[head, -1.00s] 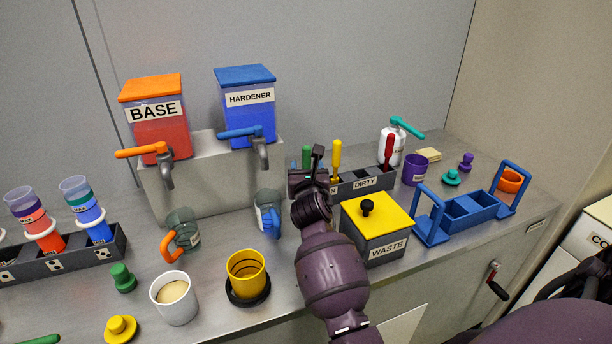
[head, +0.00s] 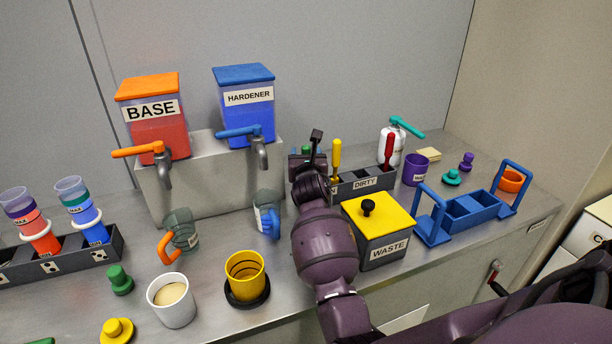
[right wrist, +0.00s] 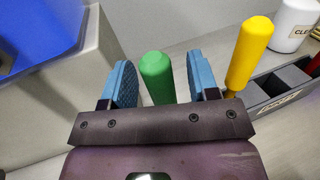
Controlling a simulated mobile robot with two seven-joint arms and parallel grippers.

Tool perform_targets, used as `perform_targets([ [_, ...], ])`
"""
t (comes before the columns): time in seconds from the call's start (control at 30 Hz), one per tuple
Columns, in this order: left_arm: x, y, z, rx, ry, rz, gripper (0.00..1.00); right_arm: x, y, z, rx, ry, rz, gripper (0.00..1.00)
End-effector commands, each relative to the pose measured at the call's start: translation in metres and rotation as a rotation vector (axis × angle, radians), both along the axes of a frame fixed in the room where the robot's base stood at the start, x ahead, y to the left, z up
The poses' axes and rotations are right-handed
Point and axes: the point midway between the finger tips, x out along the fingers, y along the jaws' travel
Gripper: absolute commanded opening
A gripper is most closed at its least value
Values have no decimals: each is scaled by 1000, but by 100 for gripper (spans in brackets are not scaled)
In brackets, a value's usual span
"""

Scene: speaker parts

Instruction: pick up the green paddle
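The green paddle (right wrist: 157,76) shows its rounded green handle in the right wrist view, between the two blue finger pads of my right gripper (right wrist: 158,80). The fingers are open, with a gap on each side of the handle. In the head view, my right gripper (head: 308,160) is at the rack's left end and mostly hides the paddle; only a bit of green shows there. The paddle's lower part is hidden. My left gripper is not in view.
A yellow-handled paddle (head: 336,158) and a red-handled one (head: 388,150) stand in the grey rack (head: 365,184) to the right. The blue hardener dispenser (head: 245,105) stands to the left. The yellow-lidded waste box (head: 382,235) is in front.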

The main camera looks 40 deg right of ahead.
Motion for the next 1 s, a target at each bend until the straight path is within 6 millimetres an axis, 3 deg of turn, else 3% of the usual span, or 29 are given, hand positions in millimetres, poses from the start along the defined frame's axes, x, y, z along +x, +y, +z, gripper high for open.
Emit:
perform_targets([
  [0.03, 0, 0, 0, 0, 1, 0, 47, 0, 0, 0, 0, 0, 0, 47],
  [0.33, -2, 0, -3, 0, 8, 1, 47, 0, 0, 0, 0, 0, 0, 2],
  [0.67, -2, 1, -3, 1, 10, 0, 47, 0, 0, 6, -1, -2, 0, 1],
  [0.87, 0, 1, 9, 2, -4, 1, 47, -1, -1, 39, -5, -6, 0, 1],
  [1.0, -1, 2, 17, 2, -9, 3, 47, -1, -1, 75, -7, -8, 0, 1],
])
